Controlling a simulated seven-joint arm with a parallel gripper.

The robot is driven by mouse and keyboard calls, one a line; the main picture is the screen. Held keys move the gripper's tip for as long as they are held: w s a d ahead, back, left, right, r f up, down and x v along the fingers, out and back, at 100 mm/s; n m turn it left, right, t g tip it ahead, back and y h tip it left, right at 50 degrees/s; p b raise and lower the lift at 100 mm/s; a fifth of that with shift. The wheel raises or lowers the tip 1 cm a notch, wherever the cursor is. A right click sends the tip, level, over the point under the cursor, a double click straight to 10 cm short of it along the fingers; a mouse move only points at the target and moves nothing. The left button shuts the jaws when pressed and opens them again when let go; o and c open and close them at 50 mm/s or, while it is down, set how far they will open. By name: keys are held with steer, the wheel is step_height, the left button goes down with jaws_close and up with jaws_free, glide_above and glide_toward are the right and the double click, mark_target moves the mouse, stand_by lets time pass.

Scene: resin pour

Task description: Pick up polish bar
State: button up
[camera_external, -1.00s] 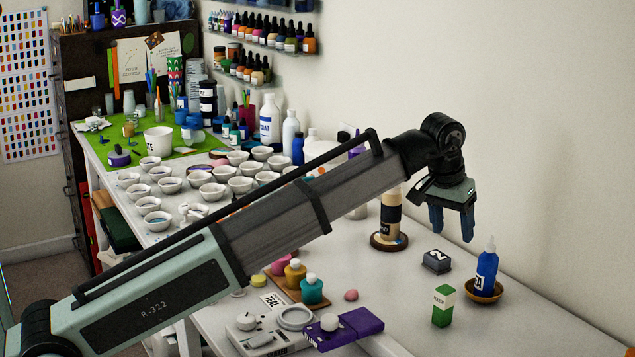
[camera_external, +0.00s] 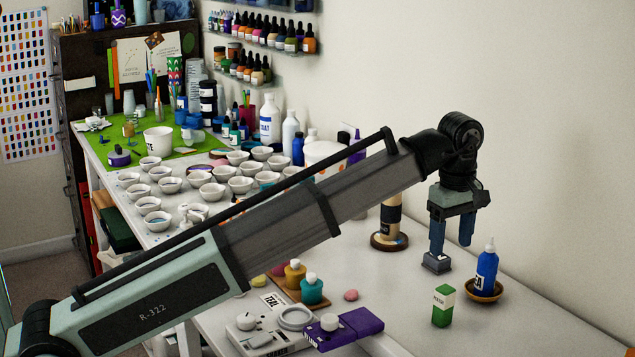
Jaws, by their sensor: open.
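A small upright green-and-white bar (camera_external: 442,306) stands on the white table at the lower right. Its label is too small to read surely, but it appears to be the polish bar. My gripper (camera_external: 452,246) is open, with its two blue fingers pointing down and nothing between them. It is above and behind the bar, apart from it. The left finger overlaps a grey block (camera_external: 437,264) in the picture; I cannot tell whether they touch.
A blue bottle (camera_external: 487,271) stands in a brown dish (camera_external: 487,291) right of the bar. A tan bottle (camera_external: 391,219) stands behind the grey block. A purple box (camera_external: 357,326), a pink lump (camera_external: 351,295) and a teal jar (camera_external: 312,290) lie left. Table in front of the bar is clear.

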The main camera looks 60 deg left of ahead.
mark_target(446, 288)
steer(key=shift+n, duration=0.8)
step_height(446, 288, down, 14)
steer(key=shift+r, duration=0.1)
steer(key=shift+c, duration=0.3)
steer(key=c, duration=1.1)
